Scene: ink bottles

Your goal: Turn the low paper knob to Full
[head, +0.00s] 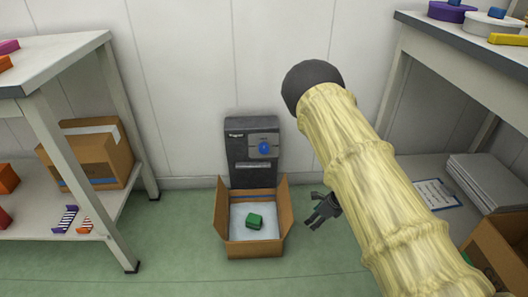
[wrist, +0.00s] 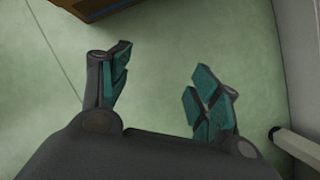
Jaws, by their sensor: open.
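A blue knob (head: 264,148) sits on a light grey panel on the upper front of a dark box-shaped unit (head: 240,170) against the back wall. The lettering by the knob is too small to read, so its setting cannot be told. My gripper (head: 316,222) is low over the green floor, to the right of and below the knob, partly hidden by my arm. In the wrist view my gripper (wrist: 163,75) is open and empty, its teal-padded fingers apart above the floor. The knob is not in the wrist view.
An open cardboard box (head: 256,247) with a green item (head: 255,221) stands in front of the unit. A shelved bench (head: 58,58) is at left, another (head: 470,40) at right. Green floor (head: 180,235) is clear between the left bench and the box.

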